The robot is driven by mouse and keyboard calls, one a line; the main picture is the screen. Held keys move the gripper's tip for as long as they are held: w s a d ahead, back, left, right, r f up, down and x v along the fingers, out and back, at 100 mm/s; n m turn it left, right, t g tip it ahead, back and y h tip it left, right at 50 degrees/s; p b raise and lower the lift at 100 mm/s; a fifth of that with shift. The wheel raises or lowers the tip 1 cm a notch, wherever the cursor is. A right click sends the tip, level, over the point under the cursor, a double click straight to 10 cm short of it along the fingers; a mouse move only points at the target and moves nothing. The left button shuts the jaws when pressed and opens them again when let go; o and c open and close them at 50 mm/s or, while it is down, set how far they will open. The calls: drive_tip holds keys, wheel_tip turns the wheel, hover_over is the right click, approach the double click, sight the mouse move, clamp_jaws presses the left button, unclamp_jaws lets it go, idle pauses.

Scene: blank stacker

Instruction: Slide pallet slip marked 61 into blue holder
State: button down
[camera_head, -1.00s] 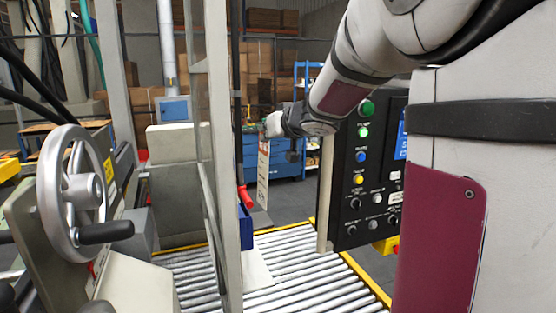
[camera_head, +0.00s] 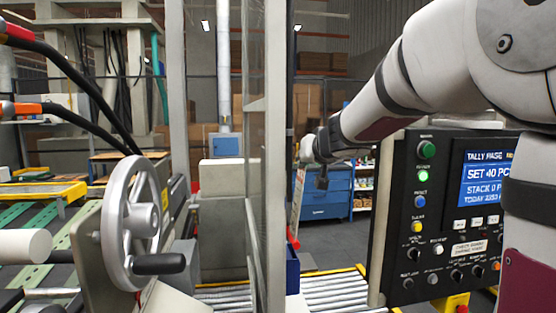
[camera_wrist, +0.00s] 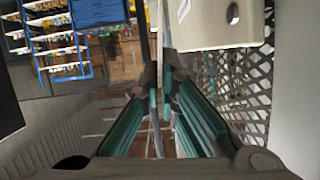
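My gripper (camera_head: 304,158) is beyond the clear guard and post in the head view, with its fingertips partly hidden. It holds a thin white pallet slip (camera_head: 298,192) that hangs down below it; its marking is too small to read. In the wrist view my gripper (camera_wrist: 160,95) has its teal fingers on either side of the slip, which shows nearly edge-on (camera_wrist: 156,128). The blue holder (camera_head: 292,270) is below the slip, partly hidden by the post. The slip's lower end appears above the holder, near a red part (camera_head: 293,238).
A control panel (camera_head: 440,215) stands to the right, close to my arm. A grey post (camera_head: 276,150) and guard stand to the left of the slip. A handwheel (camera_head: 135,220) is at left. Roller conveyor (camera_head: 335,290) runs below. In the wrist view a perforated metal guard (camera_wrist: 235,85) is at right.

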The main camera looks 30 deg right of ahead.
drive_tip(key=shift+f+b, duration=1.75)
drive_tip(key=shift+b, duration=0.25)
drive_tip(key=shift+f, duration=0.25)
drive_tip(key=shift+f+b, duration=0.35)
drive_tip(key=shift+b, duration=0.05)
drive_tip(key=shift+f+b, duration=1.3)
drive_tip(key=shift+f, duration=0.9)
drive_tip(key=shift+f+b, duration=0.2)
drive_tip(key=shift+b, duration=0.15)
drive_tip(key=c, duration=2.3)
unclamp_jaws()
